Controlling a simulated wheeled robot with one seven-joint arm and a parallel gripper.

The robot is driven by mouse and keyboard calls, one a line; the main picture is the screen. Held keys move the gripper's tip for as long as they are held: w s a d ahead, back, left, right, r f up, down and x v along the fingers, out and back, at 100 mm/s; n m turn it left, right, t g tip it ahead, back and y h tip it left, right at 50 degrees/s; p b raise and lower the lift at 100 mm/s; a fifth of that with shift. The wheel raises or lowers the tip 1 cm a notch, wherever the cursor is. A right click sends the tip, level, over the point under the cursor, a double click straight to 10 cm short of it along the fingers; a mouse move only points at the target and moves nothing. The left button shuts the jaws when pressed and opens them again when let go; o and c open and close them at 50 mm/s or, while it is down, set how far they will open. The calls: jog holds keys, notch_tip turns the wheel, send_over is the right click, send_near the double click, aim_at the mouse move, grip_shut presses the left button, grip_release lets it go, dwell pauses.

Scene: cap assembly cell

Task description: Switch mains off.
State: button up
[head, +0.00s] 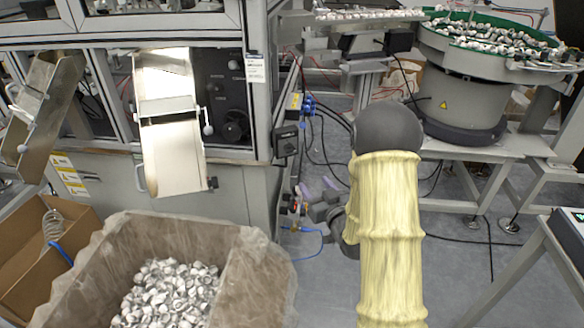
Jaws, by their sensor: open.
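A black switch box (286,140) with a grey front piece is mounted on the right side post of the machine. A large round black knob (235,125) sits low on the dark control panel (222,92) behind the frame. The labels are too small to read, so I cannot tell which one is the mains switch, or its position. My gripper (318,189) is small in view, below and to the right of the switch box, with its lilac fingers apart. It appears empty and not touching the box. My sleeved arm hides part of the wrist.
Cables and blue connectors (309,105) hang by the post. A lined bin of caps (255,262) stands in front, and a bowl feeder (462,98) stands at right.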

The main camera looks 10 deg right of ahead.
aim_at(289, 149)
dwell(0.4)
jog(key=x, duration=1.7)
jog(key=shift+w+a+r, duration=0.1)
jog(key=shift+w+r, duration=0.1)
jog(key=shift+r, duration=0.05)
jog(key=c, duration=1)
jog(key=shift+o, duration=0.2)
